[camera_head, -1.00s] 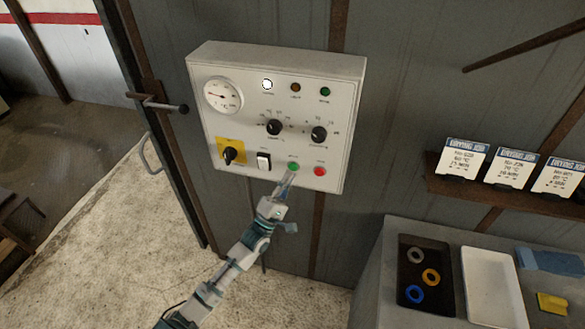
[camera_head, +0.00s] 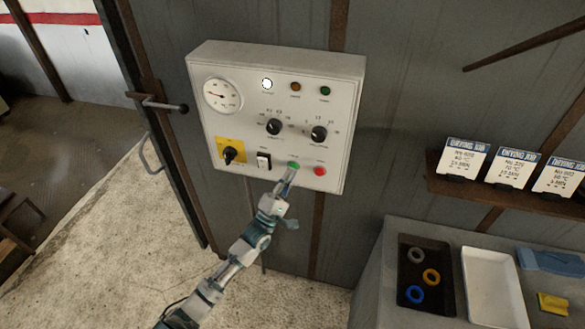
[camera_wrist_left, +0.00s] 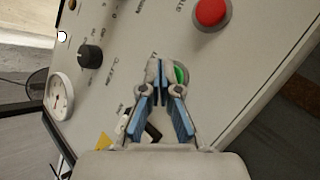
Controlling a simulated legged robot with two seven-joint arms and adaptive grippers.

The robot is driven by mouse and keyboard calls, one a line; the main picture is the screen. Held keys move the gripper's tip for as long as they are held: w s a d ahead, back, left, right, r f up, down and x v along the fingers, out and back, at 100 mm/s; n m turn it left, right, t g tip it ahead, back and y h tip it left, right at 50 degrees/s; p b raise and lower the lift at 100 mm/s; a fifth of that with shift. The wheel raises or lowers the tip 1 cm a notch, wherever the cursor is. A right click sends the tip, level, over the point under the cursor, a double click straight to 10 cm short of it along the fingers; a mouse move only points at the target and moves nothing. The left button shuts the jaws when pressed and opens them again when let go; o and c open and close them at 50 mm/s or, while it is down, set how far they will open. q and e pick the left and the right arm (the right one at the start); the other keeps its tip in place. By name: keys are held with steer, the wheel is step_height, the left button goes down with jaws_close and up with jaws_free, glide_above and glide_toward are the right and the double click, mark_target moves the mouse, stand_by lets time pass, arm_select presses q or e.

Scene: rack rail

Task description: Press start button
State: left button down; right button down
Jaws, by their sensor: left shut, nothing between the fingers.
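A white control box (camera_head: 230,118) hangs on the grey wall. The green button (camera_head: 292,164) is at its lower edge, left of the red button (camera_head: 320,171). My left gripper (camera_head: 287,175) is shut and empty, its tips at the green button's lower side. In the left wrist view the closed tips (camera_wrist_left: 160,66) overlap the green button (camera_wrist_left: 181,74), which is partly hidden behind them. I cannot tell whether they touch it. The red button (camera_wrist_left: 211,12) also shows there. My right gripper is not in view.
The box also carries a gauge (camera_head: 222,95), two black knobs, a yellow-plated switch (camera_head: 231,152) and a white-lit lamp (camera_head: 267,84). On the right are a shelf with cards (camera_head: 510,195) and a bench with a black tray (camera_head: 404,292) of rings.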

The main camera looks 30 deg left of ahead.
arm_select(q)
steer(key=shift+w, duration=0.25)
stand_by(0.6)
steer(key=shift+s+d, duration=0.15)
steer(key=shift+s, duration=0.7)
steer(key=shift+p, duration=0.3)
steer(key=s+p, duration=0.1)
steer(key=s, duration=0.1)
steer(key=s+d, duration=0.1)
steer(key=s, duration=0.1)
steer(key=shift+s+d+p, duration=0.1)
steer(key=shift+s+p, duration=0.3)
